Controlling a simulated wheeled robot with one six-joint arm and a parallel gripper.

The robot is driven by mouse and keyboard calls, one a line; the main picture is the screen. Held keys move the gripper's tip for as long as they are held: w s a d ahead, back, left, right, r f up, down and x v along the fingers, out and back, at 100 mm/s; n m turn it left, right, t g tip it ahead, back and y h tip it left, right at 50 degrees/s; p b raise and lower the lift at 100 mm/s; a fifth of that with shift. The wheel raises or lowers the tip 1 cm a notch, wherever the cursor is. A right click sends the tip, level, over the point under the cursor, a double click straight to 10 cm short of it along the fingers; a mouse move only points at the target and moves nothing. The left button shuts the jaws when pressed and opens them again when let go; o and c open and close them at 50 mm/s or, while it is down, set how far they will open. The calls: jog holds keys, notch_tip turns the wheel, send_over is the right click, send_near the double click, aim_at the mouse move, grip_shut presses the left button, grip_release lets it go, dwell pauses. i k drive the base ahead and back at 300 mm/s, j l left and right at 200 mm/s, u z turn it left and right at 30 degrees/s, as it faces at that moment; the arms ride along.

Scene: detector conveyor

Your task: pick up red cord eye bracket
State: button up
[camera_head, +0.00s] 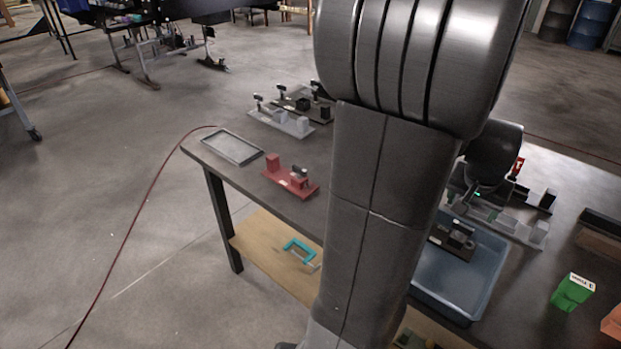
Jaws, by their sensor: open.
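A red bracket-like piece (290,182) lies on the dark table, left of my arm. It has a flat red base, upright red blocks and a small dark part on top. A smaller red piece with a white mark (518,168) shows just right of my wrist, partly hidden. I cannot tell for sure which one is the red cord eye bracket. My gripper (474,192) is at the right, over the table near the blue-grey tray. It is open, mostly hidden behind my dark wrist, and I see nothing held in it.
A blue-grey tray (489,287) holds a dark fixture (452,238). Grey fixtures (285,122) stand at the table's back, beside an empty shallow tray (232,148). A green box (572,292) stands at right. A teal clamp (299,250) lies on the lower shelf. My arm hides the table's middle.

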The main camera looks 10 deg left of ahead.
aim_at(304, 188)
jog(key=i+j+u, duration=0.3)
jog(key=i+j, duration=0.2)
jog(key=i+j+u, duration=0.3)
jog(key=i+j, duration=0.25)
